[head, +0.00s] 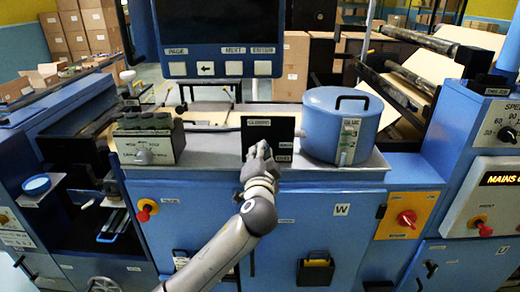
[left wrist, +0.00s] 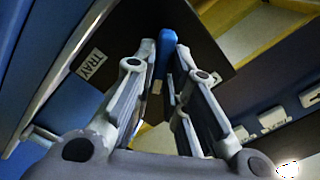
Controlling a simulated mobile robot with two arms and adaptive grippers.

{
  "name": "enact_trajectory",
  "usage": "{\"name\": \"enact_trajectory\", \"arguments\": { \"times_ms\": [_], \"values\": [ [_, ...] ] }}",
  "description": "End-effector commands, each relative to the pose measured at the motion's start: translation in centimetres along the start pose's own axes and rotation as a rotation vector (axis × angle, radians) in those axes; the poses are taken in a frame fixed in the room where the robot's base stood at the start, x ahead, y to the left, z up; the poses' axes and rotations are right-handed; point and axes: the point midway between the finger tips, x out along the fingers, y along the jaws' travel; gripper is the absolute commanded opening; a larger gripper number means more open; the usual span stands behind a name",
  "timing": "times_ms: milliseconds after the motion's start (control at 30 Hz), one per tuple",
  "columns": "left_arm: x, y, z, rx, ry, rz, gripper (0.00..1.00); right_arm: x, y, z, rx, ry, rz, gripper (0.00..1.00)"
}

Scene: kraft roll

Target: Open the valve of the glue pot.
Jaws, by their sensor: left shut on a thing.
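The glue pot (head: 343,122) is a blue drum with a black lid handle, standing on the grey bench in the head view. Its front carries a white label and a number scale. I cannot make out its valve clearly. My left gripper (head: 260,150) is left of the pot, in front of the lower part of a black labelled panel (head: 257,128). In the left wrist view its fingers are shut on a narrow blue piece (left wrist: 166,62), which stands upright between the fingertips. This piece is hidden by the gripper in the head view. My right gripper is not in view.
A knob block (head: 148,140) stands on the bench at left, and a blue-framed screen (head: 220,50) hangs above. Red knobs (head: 144,215) (head: 406,217) sit on the cabinet front. A dark plate marked TRAY (left wrist: 112,45) is close to my fingers in the left wrist view.

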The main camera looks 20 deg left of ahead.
Motion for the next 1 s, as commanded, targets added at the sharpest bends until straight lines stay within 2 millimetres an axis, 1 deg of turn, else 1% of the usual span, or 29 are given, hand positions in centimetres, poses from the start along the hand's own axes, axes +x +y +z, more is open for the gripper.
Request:
{"name": "enact_trajectory", "arguments": {
  "times_ms": [33,100,500,700,1000],
  "values": [
    [0.0,-0.1,-0.1,0.047,-0.003,0.003,0.00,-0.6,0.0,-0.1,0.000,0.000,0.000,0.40],
    [0.0,-0.1,-0.1,0.114,-0.003,0.003,0.00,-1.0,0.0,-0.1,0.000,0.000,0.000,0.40],
    [0.0,0.2,0.0,0.446,-0.001,0.003,0.00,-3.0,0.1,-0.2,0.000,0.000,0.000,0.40],
    [0.0,0.3,0.1,0.553,-0.001,0.002,0.00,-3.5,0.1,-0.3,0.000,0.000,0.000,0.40],
    [0.0,0.5,0.2,0.625,0.000,0.002,0.00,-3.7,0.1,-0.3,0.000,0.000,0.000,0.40]
  ]
}}
